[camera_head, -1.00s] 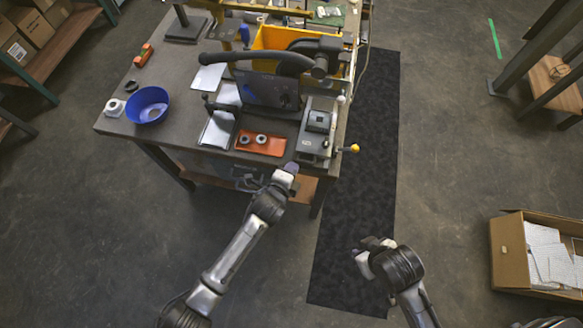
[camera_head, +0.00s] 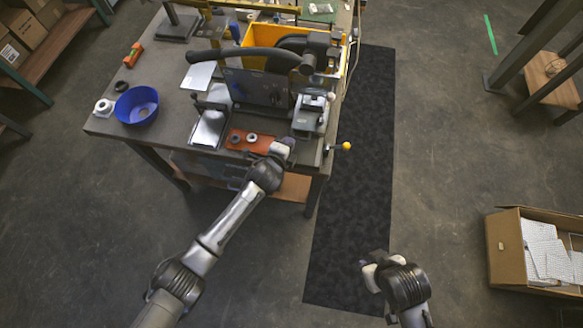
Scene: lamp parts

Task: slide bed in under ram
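The press has a dark body (camera_head: 262,86) with a long black handle (camera_head: 235,53) near the table's right end. I cannot tell whether the block is fully beneath the ram. My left gripper (camera_head: 284,148) is at the table's front edge, just in front of and left of the bed; contact and finger opening are unclear. My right gripper (camera_head: 371,270) is low over the black mat, far from the press, and its finger opening is unclear.
A yellow-knobbed lever (camera_head: 343,146) sticks out at the table's right. An orange tray (camera_head: 249,141) with small rings lies left of my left gripper. A blue bowl (camera_head: 137,105) stands at the table's left. The yellow bin (camera_head: 256,35) is behind the press.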

